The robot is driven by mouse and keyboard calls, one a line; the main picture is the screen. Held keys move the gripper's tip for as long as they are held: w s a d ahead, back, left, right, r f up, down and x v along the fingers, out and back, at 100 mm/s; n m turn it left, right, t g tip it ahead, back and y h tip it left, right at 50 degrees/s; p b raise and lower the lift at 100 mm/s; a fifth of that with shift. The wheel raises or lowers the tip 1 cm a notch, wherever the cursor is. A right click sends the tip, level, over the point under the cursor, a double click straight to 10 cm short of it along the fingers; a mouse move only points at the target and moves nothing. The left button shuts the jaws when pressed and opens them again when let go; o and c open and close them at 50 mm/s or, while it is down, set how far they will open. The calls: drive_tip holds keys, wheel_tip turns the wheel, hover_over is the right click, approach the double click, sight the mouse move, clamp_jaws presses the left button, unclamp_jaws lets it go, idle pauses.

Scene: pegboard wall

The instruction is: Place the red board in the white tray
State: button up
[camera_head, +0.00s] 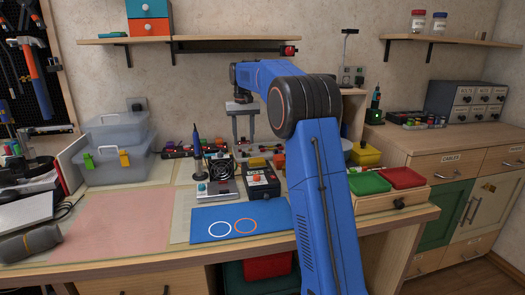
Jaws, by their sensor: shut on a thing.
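My gripper (243,128) points down over the back middle of the desk, with its two grey fingers apart around something. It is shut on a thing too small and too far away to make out. I cannot clearly pick out the red board, and it may be what the fingers hold. A pale, low area with small coloured parts (258,154) lies below the gripper. I cannot tell whether it is the white tray. My blue arm hides part of the desk to its right.
A soldering iron stand (197,165), a fan (220,166) and a black box (261,182) stand mid-desk. Red (404,177) and green (368,184) trays are at right.

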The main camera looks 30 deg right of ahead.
drive_tip(key=d, duration=0.3)
drive_tip(key=d+f, duration=0.1)
drive_tip(key=d, duration=0.4)
drive_tip(key=shift+s+d+f, duration=0.15)
drive_tip(key=shift+s+d, duration=0.2)
drive_tip(key=shift+f, duration=2.85)
drive_tip(key=shift+f, duration=0.15)
drive_tip(key=o, duration=1)
drive_tip(key=shift+r, duration=3.95)
